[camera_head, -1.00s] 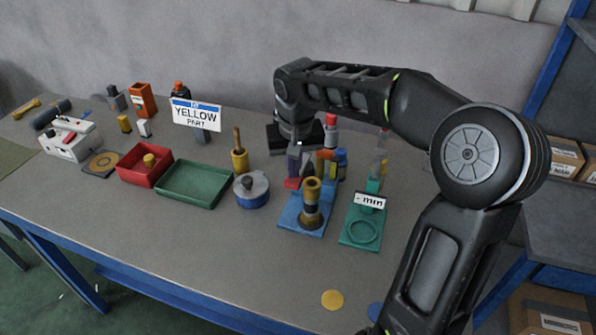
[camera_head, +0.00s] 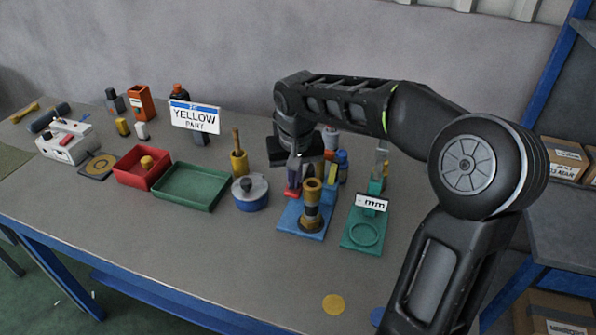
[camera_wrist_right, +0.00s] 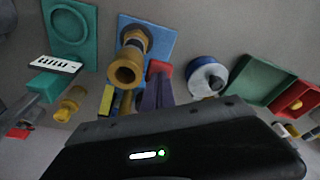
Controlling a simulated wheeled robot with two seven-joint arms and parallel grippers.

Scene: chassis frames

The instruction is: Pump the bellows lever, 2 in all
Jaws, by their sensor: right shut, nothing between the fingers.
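The bellows stand (camera_head: 288,222) is a blue plate on the table, right of centre in the head view. On it a yellow and dark ribbed bellows column (camera_head: 312,205) stands upright; it also shows in the wrist view (camera_wrist_right: 128,66). My right gripper (camera_head: 294,181) is shut, pointing down just left of and behind the column. A red piece (camera_head: 291,193), perhaps the lever's end, sits right at its fingertips and also shows in the wrist view (camera_wrist_right: 158,68). Nothing is held. Whether the fingers touch the red piece is unclear, and my wrist hides the rest. My left gripper is out of view.
A green stand (camera_head: 348,243) with an "mm" sign is close on the right. A blue pot (camera_head: 250,195) with a grey lid, a green tray (camera_head: 181,203) and a red bin (camera_head: 130,179) lie left. A blue bottle (camera_head: 342,165) is behind. The front table is mostly clear.

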